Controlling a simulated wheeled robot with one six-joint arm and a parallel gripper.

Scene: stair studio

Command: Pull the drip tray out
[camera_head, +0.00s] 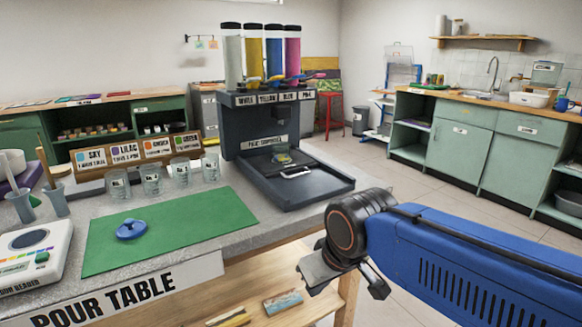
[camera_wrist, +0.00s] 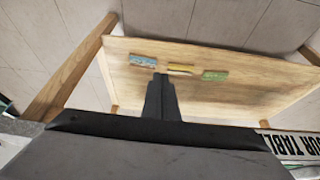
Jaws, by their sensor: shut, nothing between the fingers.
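The drip tray (camera_head: 300,187) is a dark, shallow, flat tray at the foot of the dark paint dispenser (camera_head: 253,125). It reaches forward from under the dispenser toward the right end of the pour table. A small light handle-like piece (camera_head: 296,174) shows on it, and a small clear cup (camera_head: 283,157) stands behind that piece. My gripper (camera_wrist: 160,84) is shut and empty in the wrist view, over the table's lower shelf. In the head view my wrist is in front of the tray and to its lower right, apart from it; the fingertips are not clear there.
Small painted panels (camera_wrist: 180,69) lie on the lower shelf (camera_wrist: 240,88). Open floor (camera_head: 430,210) lies to the right.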

